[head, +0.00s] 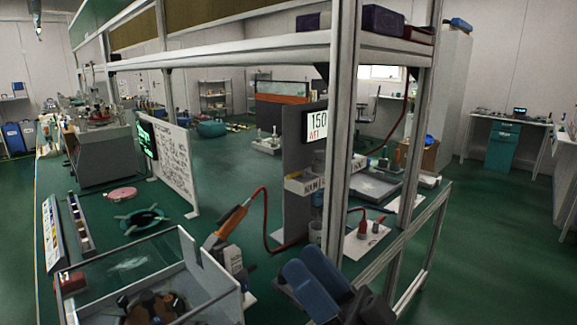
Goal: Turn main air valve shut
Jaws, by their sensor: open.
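I cannot pick out the main air valve with certainty. A small red fitting (363,224) stands upright on a pale plate (352,247) behind the frame post, with a second small reddish fitting (376,227) beside it. Either may be part of the air line, but they are too small to tell. What looks like my gripper (311,263), two blue-grey fingers on a dark body, is at the bottom, right of centre. It is open, with nothing seen between the fingers. It appears in front of the post and apart from the red fittings.
Aluminium posts (343,120) and a shelf (220,52) cross the view. A red hose (267,225) runs from an orange-handled tool (232,220). Green floor (480,225) is clear at right.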

